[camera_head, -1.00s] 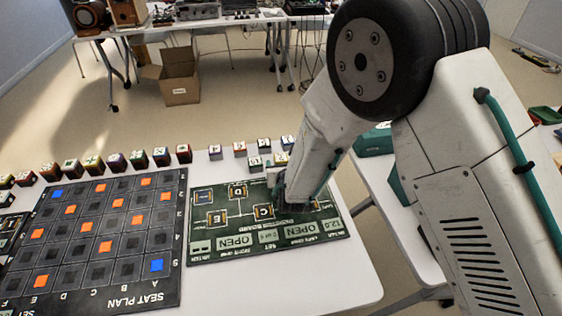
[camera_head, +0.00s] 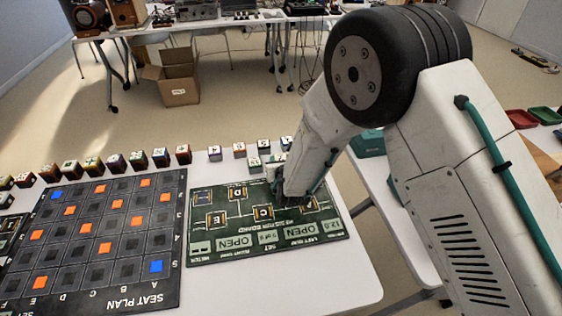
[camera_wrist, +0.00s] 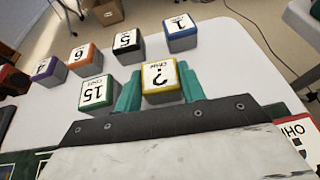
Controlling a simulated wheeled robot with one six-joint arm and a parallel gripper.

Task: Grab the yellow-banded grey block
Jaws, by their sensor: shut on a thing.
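In the head view the block (camera_head: 281,157) is small and partly covered by my arm beside the green resistor board (camera_head: 215,256). I cannot tell whether it is off the white table.
A green-rimmed block (camera_wrist: 95,92) sits close left of my gripper. Black-rimmed (camera_wrist: 127,45), blue-rimmed (camera_wrist: 180,35), orange-rimmed (camera_wrist: 82,60) and purple-rimmed (camera_wrist: 46,70) blocks stand behind. A red-rimmed block (camera_wrist: 297,135) is at right. The seat plan board (camera_head: 120,300) lies left.

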